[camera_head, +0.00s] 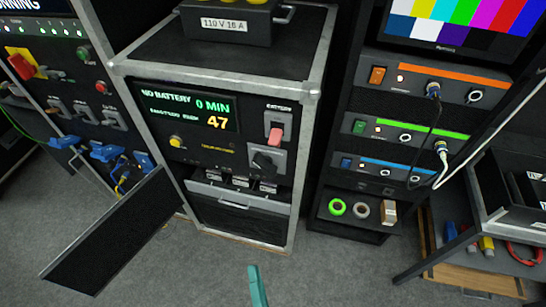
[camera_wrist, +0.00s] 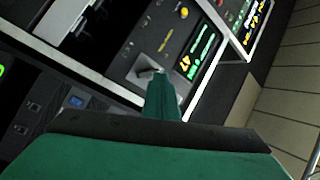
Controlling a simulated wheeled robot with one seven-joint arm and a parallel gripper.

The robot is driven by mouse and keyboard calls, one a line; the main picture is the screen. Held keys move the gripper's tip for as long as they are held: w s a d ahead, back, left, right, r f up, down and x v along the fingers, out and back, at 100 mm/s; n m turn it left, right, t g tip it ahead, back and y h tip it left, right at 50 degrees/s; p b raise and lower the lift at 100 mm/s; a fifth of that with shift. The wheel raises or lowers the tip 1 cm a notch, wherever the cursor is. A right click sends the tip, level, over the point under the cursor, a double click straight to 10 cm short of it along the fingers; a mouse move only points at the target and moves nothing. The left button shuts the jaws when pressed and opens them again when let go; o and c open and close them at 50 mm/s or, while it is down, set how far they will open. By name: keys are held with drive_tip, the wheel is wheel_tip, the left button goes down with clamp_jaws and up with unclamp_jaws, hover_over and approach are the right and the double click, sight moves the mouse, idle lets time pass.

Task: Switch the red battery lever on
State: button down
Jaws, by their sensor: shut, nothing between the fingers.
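The red battery lever (camera_head: 275,137) sits on a grey plate at the upper right of the black battery cabinet front in the head view. Its handle hangs toward the lower part of the plate. The display (camera_head: 187,107) beside it reads "NO BATTERY 0 MIN" and 47. My gripper (camera_head: 258,285) is shut and empty, its teal tip low in the head view, in front of and apart from the cabinet. In the wrist view my gripper (camera_wrist: 162,90) points toward a panel with a pale metal part behind its tip; I cannot make out the red lever there.
A black rotary switch (camera_head: 266,161) is just below the lever. An open black door panel (camera_head: 110,235) stands at lower left. A rack with cables (camera_head: 425,130) stands at the right, beside a low table (camera_head: 480,235). Grey floor in front of the cabinet is clear.

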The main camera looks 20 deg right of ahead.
sight(275, 138)
drive_tip(key=w+d+r+m+h, duration=0.2)
drive_tip(key=w+m, duration=0.4)
drive_tip(key=m, duration=0.4)
drive_tip(key=w+d+r+m+t+h, duration=0.1)
drive_tip(key=w+d+m+h, duration=0.4)
drive_tip(key=m, duration=0.5)
drive_tip(key=w+d+r+m+t+h, duration=0.1)
drive_tip(key=w+d+r+m+h, duration=0.2)
drive_tip(key=w+m+h, duration=0.3)
drive_tip(key=w+m, duration=0.3)
drive_tip(key=m, duration=0.1)
drive_tip(key=shift+d+r, duration=0.2)
drive_tip(key=shift+d, duration=0.1)
drive_tip(key=w+d+r, duration=0.3)
drive_tip(key=w+r, duration=0.1)
drive_tip(key=r, duration=0.6)
drive_tip(key=shift+r, duration=0.2)
drive_tip(key=shift+w+a, duration=0.1)
